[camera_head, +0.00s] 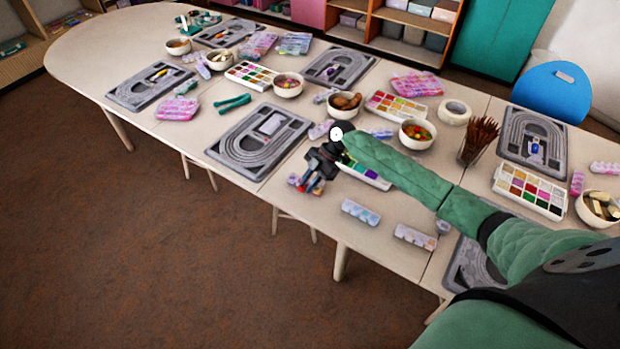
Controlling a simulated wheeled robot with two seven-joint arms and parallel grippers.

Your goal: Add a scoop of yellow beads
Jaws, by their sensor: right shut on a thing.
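My right arm reaches in from the right across the table. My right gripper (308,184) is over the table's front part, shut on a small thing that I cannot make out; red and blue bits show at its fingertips. A white bead tray (376,181) with coloured compartments lies just right of the gripper, partly hidden under my arm. Other bead trays stand behind it (397,106), at the right (530,190) and farther left (251,75). Which compartments hold yellow beads is too small to tell for sure. My left gripper is not in view.
A grey bead board (228,150) lies left of the gripper, another (515,150) at the right. Small pastel boxes (360,212) lie near the front edge.

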